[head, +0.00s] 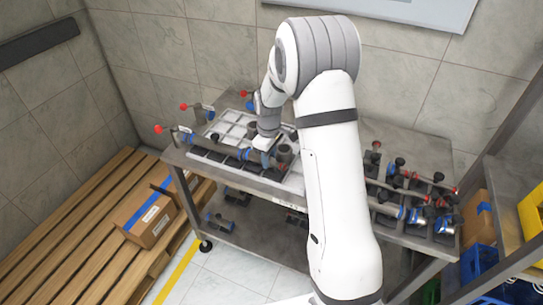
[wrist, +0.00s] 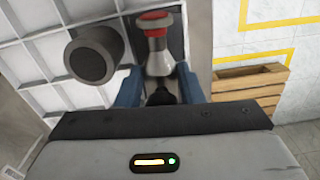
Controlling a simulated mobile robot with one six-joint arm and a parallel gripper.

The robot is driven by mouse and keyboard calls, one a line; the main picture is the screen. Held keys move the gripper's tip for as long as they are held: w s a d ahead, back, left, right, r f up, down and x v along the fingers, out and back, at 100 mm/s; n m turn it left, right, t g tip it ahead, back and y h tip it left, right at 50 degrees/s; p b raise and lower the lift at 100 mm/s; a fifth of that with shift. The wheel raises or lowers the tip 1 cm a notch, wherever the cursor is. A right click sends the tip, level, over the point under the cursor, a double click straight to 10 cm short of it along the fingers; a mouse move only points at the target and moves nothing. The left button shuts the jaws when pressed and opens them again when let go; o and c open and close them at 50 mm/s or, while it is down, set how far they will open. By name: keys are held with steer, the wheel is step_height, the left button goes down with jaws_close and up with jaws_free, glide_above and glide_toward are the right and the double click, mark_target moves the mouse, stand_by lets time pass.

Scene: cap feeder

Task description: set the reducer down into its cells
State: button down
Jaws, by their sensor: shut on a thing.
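My gripper (head: 266,158) is low over the front part of the white-gridded tray (head: 232,128). In the wrist view, my gripper (wrist: 157,88) has its two blue fingers closed on a fitting, which I take to be the reducer (wrist: 158,62). It has a red end, a pale tapering body and a dark part between the fingers. A dark cell shows behind it. Whether it touches the cell floor cannot be told. In the head view the held piece is mostly hidden by the gripper.
A dark hollow cylinder (wrist: 93,60) stands close left of the fingers in the wrist view; it seems to be the dark cylinder (head: 284,153) beside my gripper. Red-knobbed fittings (head: 183,107) stand at the left. More fittings (head: 412,185) crowd the right. Pallets (head: 85,220) lie left.

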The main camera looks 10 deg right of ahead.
steer(key=c, duration=0.9)
jaws_free()
steer(key=shift+r, duration=0.1)
step_height(320, 180, up, 8)
steer(key=shift+f, duration=0.15)
